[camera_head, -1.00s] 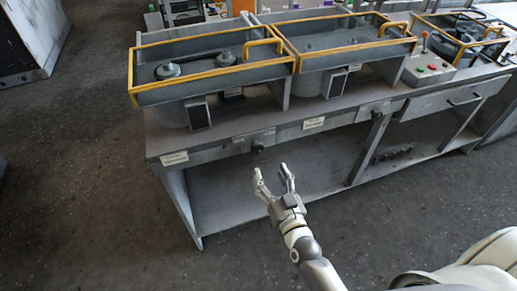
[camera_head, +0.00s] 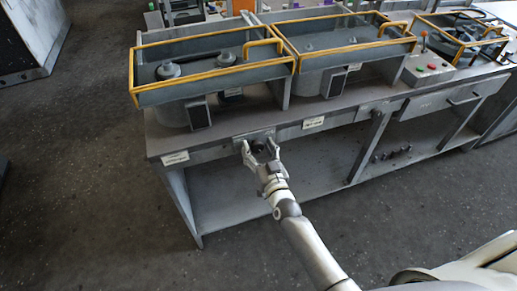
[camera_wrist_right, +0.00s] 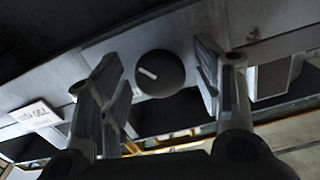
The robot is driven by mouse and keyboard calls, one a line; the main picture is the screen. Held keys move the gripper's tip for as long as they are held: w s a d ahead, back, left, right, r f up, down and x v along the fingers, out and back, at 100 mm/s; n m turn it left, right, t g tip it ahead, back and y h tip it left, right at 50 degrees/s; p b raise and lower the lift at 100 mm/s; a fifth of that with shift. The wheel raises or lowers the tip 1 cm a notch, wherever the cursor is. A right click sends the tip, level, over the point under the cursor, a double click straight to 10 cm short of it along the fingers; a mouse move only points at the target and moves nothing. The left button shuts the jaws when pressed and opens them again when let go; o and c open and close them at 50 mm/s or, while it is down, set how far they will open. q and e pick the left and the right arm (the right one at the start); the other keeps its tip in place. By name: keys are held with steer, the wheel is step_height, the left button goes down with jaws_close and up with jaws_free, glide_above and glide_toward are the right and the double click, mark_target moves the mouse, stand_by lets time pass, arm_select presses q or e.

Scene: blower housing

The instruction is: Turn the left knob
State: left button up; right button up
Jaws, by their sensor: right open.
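The left knob (camera_head: 259,146) is a small dark knob on the front edge of the grey workbench (camera_head: 215,150). In the right wrist view the knob (camera_wrist_right: 160,73) is round and black with a white pointer line, set slanting. My right gripper (camera_head: 258,150) is open at the knob, with a finger on either side of it. In the right wrist view the gripper (camera_wrist_right: 157,68) shows gaps between its fingers and the knob. Whether the fingertips reach past its face is hard to tell. My left gripper is not in view.
A second control plate (camera_head: 372,111) sits further right on the front edge. A box with red and green buttons (camera_head: 430,68) stands at the right. The floor in front is clear.

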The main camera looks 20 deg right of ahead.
steer(key=c, duration=1)
steer(key=shift+m, duration=0.3)
steer(key=m, duration=0.3)
steer(key=shift+m, duration=1.8)
steer(key=o, duration=1)
